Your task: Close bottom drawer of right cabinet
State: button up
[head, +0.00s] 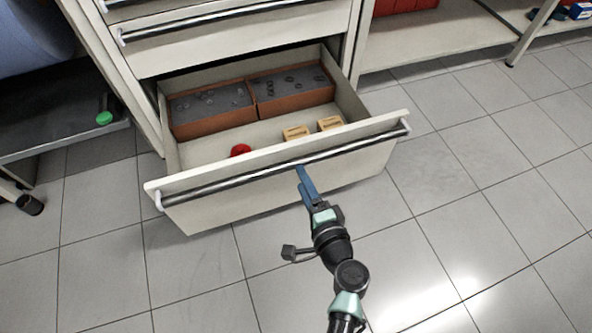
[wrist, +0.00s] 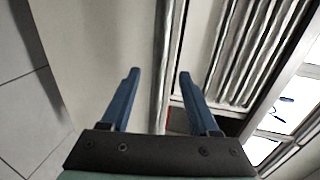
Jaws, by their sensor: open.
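The bottom drawer (head: 222,211) of the pale cabinet (head: 230,41) is pulled well out in the head view. A dark bar handle (head: 245,172) runs along the top of its front. My gripper (head: 300,172) is at the drawer front, near the middle of the handle. In the wrist view my gripper (wrist: 159,72) is open, its two blue fingers apart. The handle bar (wrist: 162,60) shows between the fingers in that view. I cannot tell whether a finger touches the handle.
The drawer holds two brown bins (head: 212,110) of dark parts, small wooden blocks (head: 296,133) and a red round item (head: 240,150). A closed drawer (head: 235,38) sits above. A shelf (head: 445,45) stands right, a low dark platform (head: 70,120) left. The tiled floor (head: 470,190) is clear.

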jog(key=b+x, duration=0.1)
jog(key=x, duration=0.4)
jog(key=shift+w+a, duration=0.1)
jog(key=shift+w, duration=0.05)
grip_shut()
dwell(1.3)
